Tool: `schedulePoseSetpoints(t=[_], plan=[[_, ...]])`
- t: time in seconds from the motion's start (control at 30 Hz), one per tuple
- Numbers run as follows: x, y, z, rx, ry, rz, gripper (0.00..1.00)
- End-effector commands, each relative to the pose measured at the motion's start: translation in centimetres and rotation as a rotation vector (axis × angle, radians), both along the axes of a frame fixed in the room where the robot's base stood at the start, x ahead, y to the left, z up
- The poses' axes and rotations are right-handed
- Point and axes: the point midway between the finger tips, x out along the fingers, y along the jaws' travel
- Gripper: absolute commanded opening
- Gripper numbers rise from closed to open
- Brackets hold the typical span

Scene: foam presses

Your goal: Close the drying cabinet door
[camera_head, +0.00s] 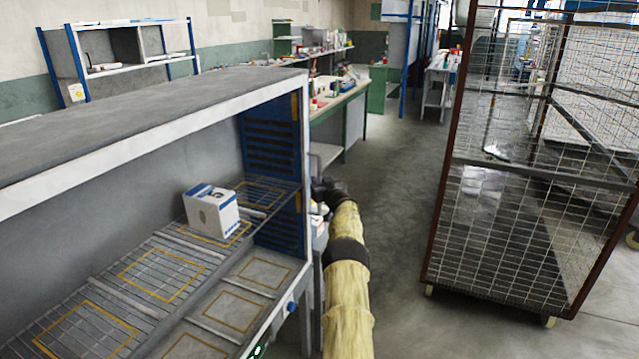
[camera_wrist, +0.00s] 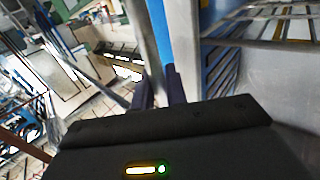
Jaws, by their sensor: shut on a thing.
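The grey drying cabinet (camera_head: 190,92) fills the left of the head view, with its front open and wire shelves inside. I cannot pick out its door with certainty. My arm reaches forward along the cabinet's right end, and my gripper (camera_head: 330,192) is at that end, its fingers hidden there. In the wrist view my gripper (camera_wrist: 159,90) has its two dark fingers close about a pale upright bar or panel edge (camera_wrist: 148,42), beside a blue strip. I cannot tell whether this edge is part of the door.
A white and blue box (camera_head: 212,212) sits on the wire shelf (camera_head: 165,270). A tall mesh cage trolley (camera_head: 500,200) stands on the right. The grey floor (camera_head: 405,170) between trolley and cabinet is clear. A cluttered bench (camera_head: 345,95) stands behind the cabinet.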

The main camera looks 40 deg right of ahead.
Motion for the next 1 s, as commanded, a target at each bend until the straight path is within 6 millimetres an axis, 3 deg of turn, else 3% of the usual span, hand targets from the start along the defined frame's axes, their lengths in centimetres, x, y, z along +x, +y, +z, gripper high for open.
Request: schedulePoseSetpoints(t=[0.03, 0.07, 0.1, 0.17, 0.67, 1.0], plan=[[0.9, 1.2, 0.5, -0.002, -0.013, 0.023, 0.00], [0.8, 1.1, 0.6, -0.001, -0.014, 0.023, 0.00], [0.8, 1.0, 0.6, -0.001, -0.014, 0.022, 0.20], [0.7, 0.9, 0.6, -0.002, -0.014, 0.021, 0.32], [0.4, 0.6, 0.6, -0.001, -0.014, 0.016, 0.32], [-0.9, 0.7, 0.3, 0.002, -0.010, 0.015, 0.32]])
